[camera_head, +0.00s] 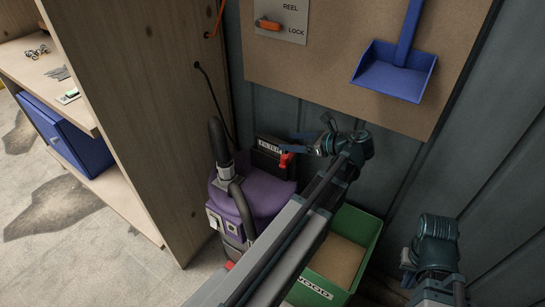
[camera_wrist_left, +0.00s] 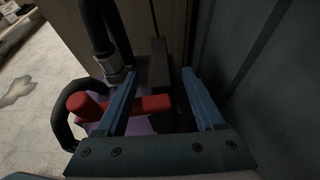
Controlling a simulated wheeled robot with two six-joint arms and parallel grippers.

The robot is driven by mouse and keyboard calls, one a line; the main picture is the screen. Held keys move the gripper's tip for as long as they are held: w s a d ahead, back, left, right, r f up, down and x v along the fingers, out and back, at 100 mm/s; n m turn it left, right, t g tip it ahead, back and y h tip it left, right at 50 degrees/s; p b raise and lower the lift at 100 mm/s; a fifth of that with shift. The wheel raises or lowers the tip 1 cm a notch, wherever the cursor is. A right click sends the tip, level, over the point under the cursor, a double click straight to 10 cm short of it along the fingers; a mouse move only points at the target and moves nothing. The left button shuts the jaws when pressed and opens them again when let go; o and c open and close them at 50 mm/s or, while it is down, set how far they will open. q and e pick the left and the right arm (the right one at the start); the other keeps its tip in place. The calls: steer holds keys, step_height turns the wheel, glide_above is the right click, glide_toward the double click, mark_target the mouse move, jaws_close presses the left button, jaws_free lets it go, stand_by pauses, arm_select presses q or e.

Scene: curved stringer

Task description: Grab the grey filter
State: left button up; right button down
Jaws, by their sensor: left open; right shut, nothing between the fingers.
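The grey filter (camera_head: 270,160) is a dark box with a white label, standing upright behind the purple vacuum (camera_head: 262,194). A red part (camera_head: 286,159) shows at its right side. My left gripper (camera_head: 302,142) is open at the filter's right side, its blue fingers pointing towards it. In the left wrist view, the two blue fingers (camera_wrist_left: 162,102) are apart. The red handle (camera_wrist_left: 125,107) passes beneath the left finger and ends between them; contact cannot be told. My right gripper (camera_head: 408,262) is shut and far from the filter, mostly hidden by its wrist.
A green crate (camera_head: 364,231) holding brown material stands right of the vacuum. A wooden cabinet side (camera_head: 135,100) is at left, a grey wall behind. A blue dustpan (camera_head: 394,72) hangs above on a board.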

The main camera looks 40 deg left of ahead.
mark_target(277, 140)
arm_select(q)
steer(key=shift+a, duration=0.15)
steer(key=b+x, duration=0.2)
steer(key=x, duration=0.2)
steer(key=shift+a+f, duration=0.1)
steer(key=shift+f, duration=0.15)
steer(key=shift+s+a+f, duration=0.1)
steer(key=shift+a, duration=0.35)
steer(key=shift+c, duration=0.3)
jaws_close()
stand_by(0.5)
